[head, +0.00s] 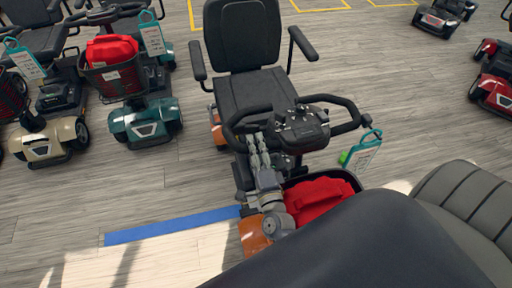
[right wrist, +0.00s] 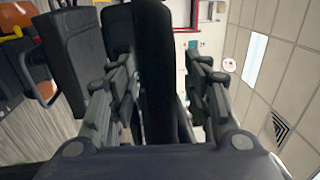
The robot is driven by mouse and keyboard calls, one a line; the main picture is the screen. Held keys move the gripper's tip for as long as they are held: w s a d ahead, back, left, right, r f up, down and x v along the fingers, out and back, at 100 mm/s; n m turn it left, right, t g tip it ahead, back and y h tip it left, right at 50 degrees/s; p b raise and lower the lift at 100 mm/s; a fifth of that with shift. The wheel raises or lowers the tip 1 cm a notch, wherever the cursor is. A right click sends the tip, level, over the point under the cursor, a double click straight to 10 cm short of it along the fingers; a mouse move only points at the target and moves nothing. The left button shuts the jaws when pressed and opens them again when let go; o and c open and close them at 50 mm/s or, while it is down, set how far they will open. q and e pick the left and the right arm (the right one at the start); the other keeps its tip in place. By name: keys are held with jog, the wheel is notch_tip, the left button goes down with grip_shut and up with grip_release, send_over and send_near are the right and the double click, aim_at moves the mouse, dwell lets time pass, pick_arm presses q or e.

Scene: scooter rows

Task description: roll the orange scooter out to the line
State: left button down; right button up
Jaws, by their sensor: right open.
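The orange scooter (head: 254,236) stands in the middle of the head view, facing me. It has a black seat (head: 243,42), a black looped handlebar (head: 345,101) and a front basket with a red bag (head: 318,198). A blue line (head: 172,226) on the floor runs from the left up to the scooter's front. The orange nose shows below the line's right end. My right gripper (head: 258,148) is at the left side of the handlebar. In the right wrist view its open fingers (right wrist: 160,62) stand on either side of a black bar (right wrist: 155,95); contact cannot be told. My left gripper is out of view.
A teal scooter (head: 146,122) with a red bag (head: 111,50) and a beige scooter (head: 50,138) stand at the left. Red scooters (head: 495,88) are at the right edge. Yellow floor lines (head: 320,9) show at the back. The floor between the teal and orange scooters is clear.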

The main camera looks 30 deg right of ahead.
jog(key=shift+s+f, duration=0.1)
jog(key=shift+s, duration=0.1)
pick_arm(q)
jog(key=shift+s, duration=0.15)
pick_arm(e)
jog(key=v, duration=1.1)
jog(key=shift+s, duration=0.3)
jog(key=shift+s+a, duration=0.1)
